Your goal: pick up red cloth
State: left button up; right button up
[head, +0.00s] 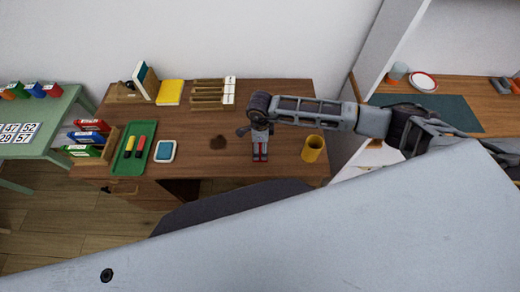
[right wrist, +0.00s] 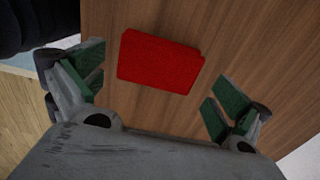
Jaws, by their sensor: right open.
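The red cloth (right wrist: 160,62) lies flat on the wooden desk (head: 190,175), seen whole in the right wrist view as a small folded rectangle. My right gripper (right wrist: 152,92) is open, with its green-padded fingers spread wide on either side and the cloth between and just beyond them. Nothing is held. In the head view the right gripper (head: 260,150) points down over the desk and mostly hides the cloth; only small red patches show at its fingertips. My left gripper is not in view.
A yellow cup (head: 312,148) stands close right of the gripper. Further left are a blue-topped pad (head: 165,151) and a green tray (head: 121,158) with markers. A wooden rack (head: 208,94) stands behind.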

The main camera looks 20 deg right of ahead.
aim_at(260, 149)
jog(key=shift+f, duration=1.65)
jog(key=shift+s, duration=0.1)
jog(key=c, duration=0.8)
jog(key=shift+r+b, duration=0.4)
jog(key=shift+r, duration=4.65)
jog(key=o, duration=0.4)
jog(key=shift+f, duration=0.15)
jog(key=shift+c, duration=1.4)
